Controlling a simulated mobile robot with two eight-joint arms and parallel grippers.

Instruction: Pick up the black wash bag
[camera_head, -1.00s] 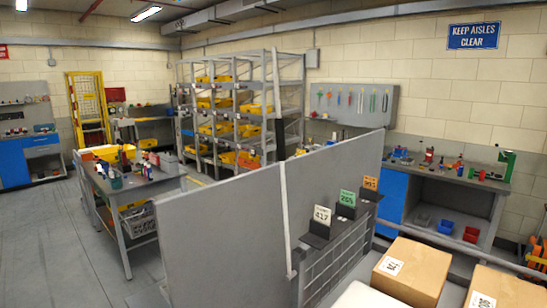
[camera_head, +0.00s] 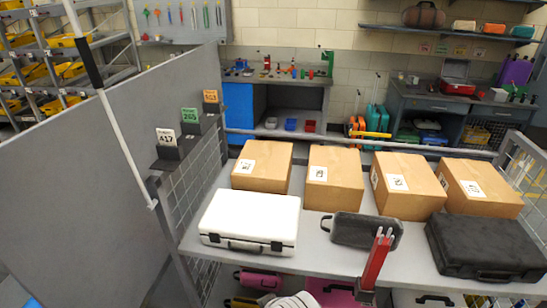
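A dark grey to black soft bag (camera_head: 372,231), which looks like the wash bag, lies on the grey table in the middle. A loop handle sticks out at its left end. It lies between a white hard case (camera_head: 250,221) and a larger black case (camera_head: 487,246).
Several cardboard boxes (camera_head: 334,178) stand in a row behind the bag. More cases, one of them pink (camera_head: 262,280), sit below the tabletop. A grey partition (camera_head: 95,190) and wire mesh bound the left side. Bare tabletop (camera_head: 318,250) shows between the white case and the bag.

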